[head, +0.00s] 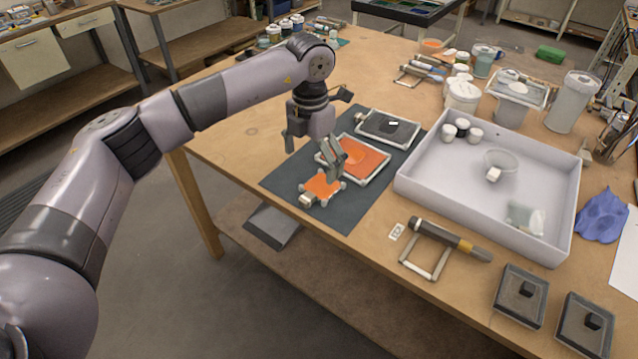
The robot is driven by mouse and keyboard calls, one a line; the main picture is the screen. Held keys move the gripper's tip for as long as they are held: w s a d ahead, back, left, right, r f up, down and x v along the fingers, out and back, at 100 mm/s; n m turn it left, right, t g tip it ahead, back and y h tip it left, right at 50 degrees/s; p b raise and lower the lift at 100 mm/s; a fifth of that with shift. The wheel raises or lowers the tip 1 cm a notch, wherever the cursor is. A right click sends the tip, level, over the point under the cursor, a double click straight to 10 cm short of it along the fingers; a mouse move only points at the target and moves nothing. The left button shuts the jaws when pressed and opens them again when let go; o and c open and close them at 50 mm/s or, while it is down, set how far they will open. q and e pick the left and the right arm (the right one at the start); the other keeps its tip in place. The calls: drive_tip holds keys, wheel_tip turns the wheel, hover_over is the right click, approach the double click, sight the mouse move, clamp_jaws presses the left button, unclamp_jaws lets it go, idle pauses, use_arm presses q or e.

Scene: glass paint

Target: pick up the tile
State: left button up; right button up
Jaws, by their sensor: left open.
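Which piece the task means by the tile is not certain. A small orange tile (322,186) with pale corner pieces lies near the front of a dark mat (345,218). Behind it, a larger orange panel (368,159) in a white frame lies on the same mat. My left gripper (314,152) points down just above the mat, near the left side of the orange panel and behind the small tile. Its fingers are spread and nothing shows between them. One finger hides part of the panel. My right gripper is not in view.
A grey framed plate (387,123) lies at the mat's back. A white tray (480,207) with small jars and a clear cup stands to the right. A roller-like tool (440,236) and two dark knobbed plates (508,305) (572,340) lie in front. Jars crowd the back right.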

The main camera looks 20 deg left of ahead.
sight(312, 193)
use_arm(q)
wheel_tip(312, 193, down, 3)
drive_tip(key=shift+f+p, duration=0.1)
drive_tip(key=shift+p, duration=0.25)
drive_tip(key=f+p, duration=0.2)
drive_tip(key=f, duration=0.2)
drive_tip(key=shift+s+f+p, duration=0.25)
drive_tip(key=shift+f+p, duration=0.1)
drive_tip(key=shift+p, duration=0.05)
drive_tip(key=shift+f, duration=0.4)
drive_tip(key=shift+c, duration=0.3)
drive_tip(key=c, duration=1.3)
drive_tip(key=shift+o, duration=0.2)
drive_tip(key=shift+w+r, duration=0.1)
